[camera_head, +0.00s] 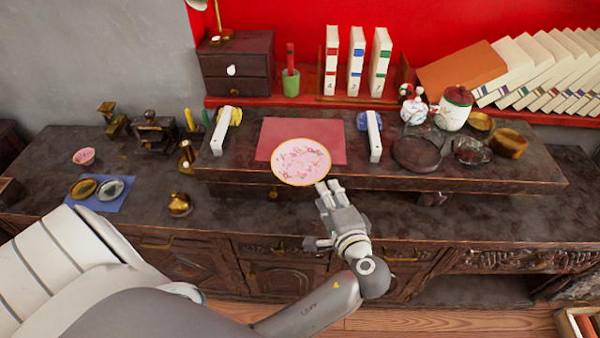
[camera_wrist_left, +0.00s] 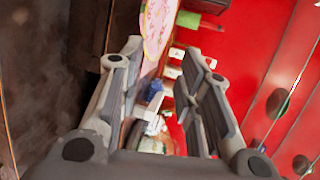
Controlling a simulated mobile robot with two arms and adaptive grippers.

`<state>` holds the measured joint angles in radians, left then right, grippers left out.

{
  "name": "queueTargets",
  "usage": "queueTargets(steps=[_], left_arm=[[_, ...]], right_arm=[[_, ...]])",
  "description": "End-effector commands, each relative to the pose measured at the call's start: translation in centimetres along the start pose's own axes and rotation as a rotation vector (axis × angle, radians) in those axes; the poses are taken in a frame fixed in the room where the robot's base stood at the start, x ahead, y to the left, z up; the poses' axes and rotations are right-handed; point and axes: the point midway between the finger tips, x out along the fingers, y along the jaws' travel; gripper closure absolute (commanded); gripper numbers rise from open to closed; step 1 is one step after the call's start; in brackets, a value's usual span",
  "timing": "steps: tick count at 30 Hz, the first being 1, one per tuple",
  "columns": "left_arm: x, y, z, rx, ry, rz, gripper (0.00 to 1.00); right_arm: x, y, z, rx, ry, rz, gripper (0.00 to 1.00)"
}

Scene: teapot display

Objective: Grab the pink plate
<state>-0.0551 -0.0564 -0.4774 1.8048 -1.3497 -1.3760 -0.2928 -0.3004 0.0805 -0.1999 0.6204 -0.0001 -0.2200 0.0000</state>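The pink plate (camera_head: 301,160), round with a gold rim and a floral pattern, is at the front edge of the raised dark shelf, overlapping the red mat's lower edge in the head view. My left gripper (camera_head: 330,187) is at the plate's lower right rim, with its fingers pointing towards the shelf. In the left wrist view its two fingers (camera_wrist_left: 162,55) are spread apart. Part of the plate (camera_wrist_left: 158,25) shows at the top there, beyond and between the fingertips. I cannot tell whether a finger touches the rim. My right gripper is in neither view.
The red mat (camera_head: 318,138) lies behind the plate, with white upright stands (camera_head: 219,132) and (camera_head: 374,136) on either side. A dark round tray (camera_head: 416,153) and a glass pot (camera_head: 470,150) stand to the right. A brass pot (camera_head: 180,204) is on the lower counter at left.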

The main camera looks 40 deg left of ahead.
Motion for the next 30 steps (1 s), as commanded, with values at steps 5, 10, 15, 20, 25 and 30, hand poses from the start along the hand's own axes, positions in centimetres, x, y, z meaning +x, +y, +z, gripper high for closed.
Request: queueTargets(steps=[5, 10, 15, 20, 25, 30], left_arm=[[0.2, 1.7, 1.6, -0.029, -0.070, 0.056, 0.68], [2.9, 1.7, 1.9, -0.029, -0.073, 0.054, 0.68], [4.8, 1.9, 1.9, -0.029, -0.070, 0.056, 0.68], [6.0, 1.7, 2.0, -0.028, -0.070, 0.054, 0.68], [8.6, 1.5, 2.2, -0.027, -0.071, 0.054, 0.68], [10.2, 1.9, 2.3, -0.028, -0.069, 0.055, 0.68]], right_arm=[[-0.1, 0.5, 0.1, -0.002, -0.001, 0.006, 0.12], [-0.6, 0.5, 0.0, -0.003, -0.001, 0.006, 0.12], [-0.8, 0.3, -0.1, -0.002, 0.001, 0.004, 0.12], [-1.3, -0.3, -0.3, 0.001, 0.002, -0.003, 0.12], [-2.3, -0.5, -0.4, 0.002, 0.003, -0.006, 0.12], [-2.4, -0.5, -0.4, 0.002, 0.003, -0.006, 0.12]])
